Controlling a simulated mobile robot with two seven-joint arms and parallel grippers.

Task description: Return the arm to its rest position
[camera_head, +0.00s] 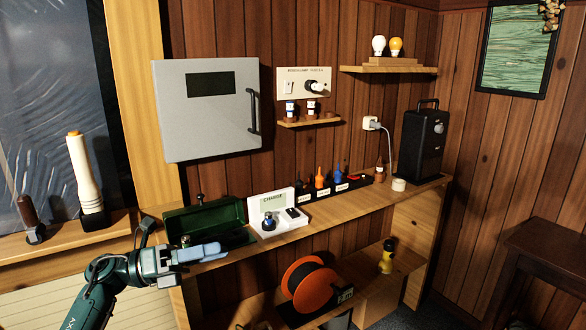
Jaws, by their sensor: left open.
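My left arm comes in from the lower left, and its left gripper (212,250) points to the right at the front edge of the wooden shelf (330,219). The left gripper is open, with nothing seen between its light blue-grey fingers. It is in front of the open dark green box (205,218) and hides part of its lower front. I cannot tell whether the gripper touches the shelf edge or the box. My right gripper is not in view.
A white charging station (266,214) stands right of the green box. A black rack (333,189) with small coloured items is farther right. An orange reel (312,289) stands on the lower shelf. A grey wall cabinet (205,125) hangs above.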

